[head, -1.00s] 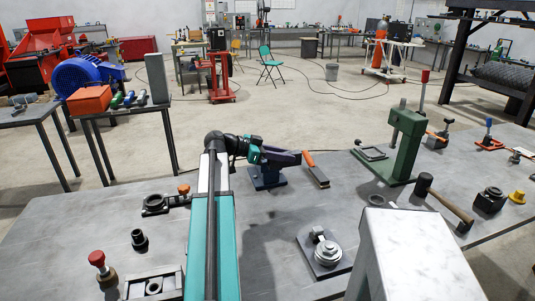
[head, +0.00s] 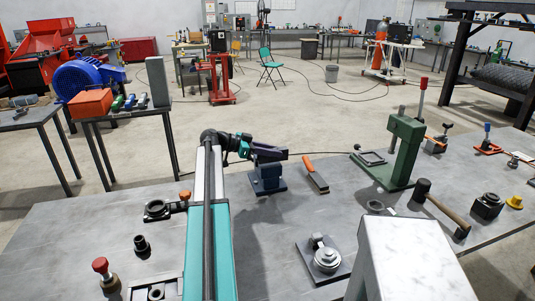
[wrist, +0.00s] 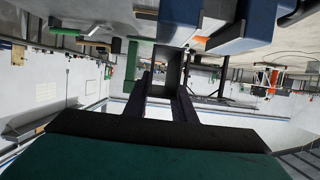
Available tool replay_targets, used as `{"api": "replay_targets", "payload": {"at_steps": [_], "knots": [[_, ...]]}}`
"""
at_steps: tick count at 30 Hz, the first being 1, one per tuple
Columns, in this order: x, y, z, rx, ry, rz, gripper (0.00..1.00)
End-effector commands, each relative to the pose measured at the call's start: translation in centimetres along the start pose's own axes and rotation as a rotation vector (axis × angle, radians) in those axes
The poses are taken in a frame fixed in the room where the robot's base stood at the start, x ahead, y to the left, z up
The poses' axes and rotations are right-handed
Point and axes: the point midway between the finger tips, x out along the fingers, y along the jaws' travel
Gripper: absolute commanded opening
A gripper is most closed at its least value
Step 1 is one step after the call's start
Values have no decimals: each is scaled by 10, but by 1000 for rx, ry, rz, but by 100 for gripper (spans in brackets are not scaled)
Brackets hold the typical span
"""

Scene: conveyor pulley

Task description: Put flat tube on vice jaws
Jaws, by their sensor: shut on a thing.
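The vice (head: 268,179) is a blue block on the table, mid-view. In the wrist view its blue body (wrist: 240,30) shows at the top, seen upside down. My gripper (head: 274,154) reaches in from the left, over the vice in the head view; its dark fingers cover the vice jaws there. In the wrist view my gripper (wrist: 167,88) is shut on a grey, boxy piece, apparently the flat tube (wrist: 160,62), beside the blue body. I cannot tell whether the tube touches the jaws. In the head view the tube cannot be made out from the fingers.
An orange-handled tool (head: 315,174) lies just right of the vice. A green press (head: 403,150) stands further right, with a hammer (head: 440,207) near it. A round-topped fixture (head: 325,258) is in front. Bare table lies left and in front of the vice.

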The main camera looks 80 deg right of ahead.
Motion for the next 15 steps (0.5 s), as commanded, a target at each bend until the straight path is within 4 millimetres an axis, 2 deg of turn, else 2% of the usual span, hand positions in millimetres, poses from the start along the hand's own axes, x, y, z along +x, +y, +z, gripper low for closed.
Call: {"api": "replay_targets", "payload": {"at_steps": [1,9,15], "knots": [[-1,-8,-2,-1,2,0,0],[-2,-34,1,0,2,0,0],[-2,-42,3,1,2,0,0]]}}
